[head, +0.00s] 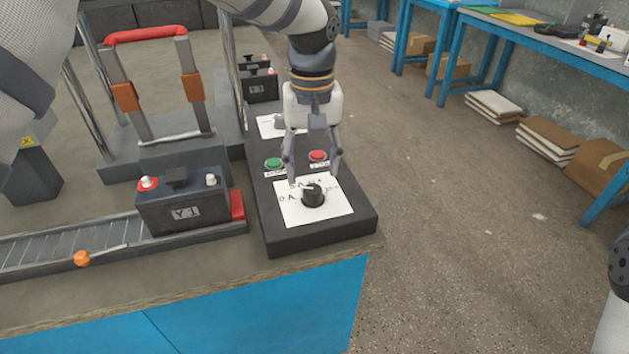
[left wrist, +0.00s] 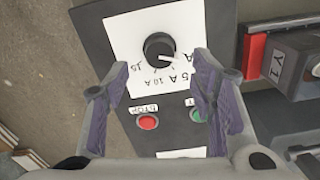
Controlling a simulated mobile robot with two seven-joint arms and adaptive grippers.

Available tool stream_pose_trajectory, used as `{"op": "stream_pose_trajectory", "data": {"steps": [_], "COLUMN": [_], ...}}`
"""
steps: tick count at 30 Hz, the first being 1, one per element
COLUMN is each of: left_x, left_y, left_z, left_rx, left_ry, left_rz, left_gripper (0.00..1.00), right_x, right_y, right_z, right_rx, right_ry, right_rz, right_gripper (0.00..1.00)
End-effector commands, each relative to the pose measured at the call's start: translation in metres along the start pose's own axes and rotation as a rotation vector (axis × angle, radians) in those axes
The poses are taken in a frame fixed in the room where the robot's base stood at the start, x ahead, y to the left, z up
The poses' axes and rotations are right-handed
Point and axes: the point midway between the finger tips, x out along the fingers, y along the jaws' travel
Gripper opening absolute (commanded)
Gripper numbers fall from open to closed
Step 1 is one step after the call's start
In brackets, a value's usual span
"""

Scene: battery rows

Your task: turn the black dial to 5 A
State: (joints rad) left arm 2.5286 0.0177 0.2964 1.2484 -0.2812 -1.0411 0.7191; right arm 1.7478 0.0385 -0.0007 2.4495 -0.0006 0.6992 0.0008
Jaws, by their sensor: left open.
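The black dial (head: 313,195) is a round knob on a white scale plate (head: 332,209) at the near end of a dark control panel (head: 300,240). In the left wrist view the dial (left wrist: 157,45) has a white pointer mark, which lies toward the 0 A side of the scale. The 5 A, 10 A and 15 labels lie around it, partly cut by a finger. My left gripper (head: 313,172) points down, open and empty, just above and behind the dial. Its fingers (left wrist: 160,72) are spread and apart from the dial. My right gripper is not in view.
A green button (head: 274,163) and a red stop button (head: 318,155) sit just behind the dial, close to the fingers. A battery marked Y1 (head: 183,205) stands left of the panel on a roller track (head: 70,245). The floor to the right is open.

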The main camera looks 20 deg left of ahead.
Motion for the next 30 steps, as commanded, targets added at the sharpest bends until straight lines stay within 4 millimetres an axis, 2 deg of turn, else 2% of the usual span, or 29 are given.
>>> {"op": "stream_pose_trajectory", "data": {"steps": [1,3,7,11,17,20,24,30], "left_x": [0.014,0.029,0.048,0.055,0.055,0.055,0.055,0.055], "left_y": [0.0,0.0,0.0,0.0,0.0,0.0,0.0,0.0], "left_z": [0.001,0.001,0.0,0.0,0.0,0.0,0.0,0.0], "left_rx": [0.0,-0.001,0.0,0.0,0.0,0.0,0.0,0.007], "left_ry": [-0.005,-0.003,-0.002,0.001,0.001,0.001,0.001,0.001], "left_rz": [-0.001,0.0,0.001,0.002,0.002,0.002,0.002,0.002], "left_gripper": [0.51,0.51,0.51,0.51,0.51,0.33,0.03,0.03], "right_x": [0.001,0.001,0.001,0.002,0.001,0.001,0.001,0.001], "right_y": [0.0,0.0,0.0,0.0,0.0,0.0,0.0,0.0], "right_z": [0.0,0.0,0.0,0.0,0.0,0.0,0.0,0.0], "right_rx": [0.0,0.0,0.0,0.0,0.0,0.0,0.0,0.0], "right_ry": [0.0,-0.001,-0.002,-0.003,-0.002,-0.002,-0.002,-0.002], "right_rz": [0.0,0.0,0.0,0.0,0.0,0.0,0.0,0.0], "right_gripper": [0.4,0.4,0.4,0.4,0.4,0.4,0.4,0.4]}}
